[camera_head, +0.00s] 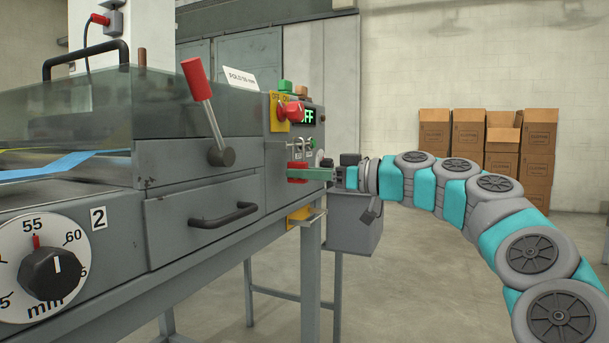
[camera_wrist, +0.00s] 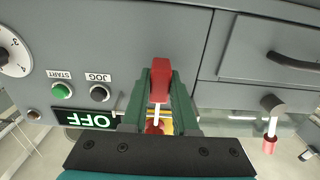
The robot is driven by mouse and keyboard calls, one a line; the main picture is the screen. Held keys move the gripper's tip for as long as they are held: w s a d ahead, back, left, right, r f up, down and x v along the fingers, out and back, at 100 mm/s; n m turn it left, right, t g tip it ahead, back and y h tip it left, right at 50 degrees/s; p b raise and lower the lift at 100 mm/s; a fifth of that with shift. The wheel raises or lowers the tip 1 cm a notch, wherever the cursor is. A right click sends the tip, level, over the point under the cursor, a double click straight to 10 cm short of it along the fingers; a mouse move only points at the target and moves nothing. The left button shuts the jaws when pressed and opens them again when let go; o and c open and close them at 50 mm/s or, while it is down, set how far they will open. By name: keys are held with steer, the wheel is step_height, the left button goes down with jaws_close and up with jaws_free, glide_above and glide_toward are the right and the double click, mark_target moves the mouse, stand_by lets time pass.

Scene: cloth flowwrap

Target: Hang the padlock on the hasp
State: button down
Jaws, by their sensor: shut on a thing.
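The padlock has a red body (camera_wrist: 160,80) and a pale shackle (camera_wrist: 157,117). My gripper (camera_wrist: 160,88) is shut on the body with its green fingers on either side. In the head view the red padlock (camera_head: 297,166) shows at the tips of my gripper (camera_head: 309,174), close to the machine's end panel and below the switch. The red rotary switch (camera_head: 291,110) sits on a yellow plate (camera_head: 279,113). In the wrist view its red knob (camera_wrist: 154,128) lies beyond the shackle, partly hidden by my gripper. I cannot make out the hasp or whether the shackle touches anything.
START (camera_wrist: 62,90) and JOG (camera_wrist: 99,93) buttons and a lit OFF display (camera_wrist: 88,120) are beside the switch. A red-handled lever (camera_head: 203,105) and a drawer handle (camera_head: 225,215) stick out of the machine. Cardboard boxes (camera_head: 452,130) stand against the far wall.

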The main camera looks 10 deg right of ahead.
steer(key=c, duration=0.6)
jaws_free()
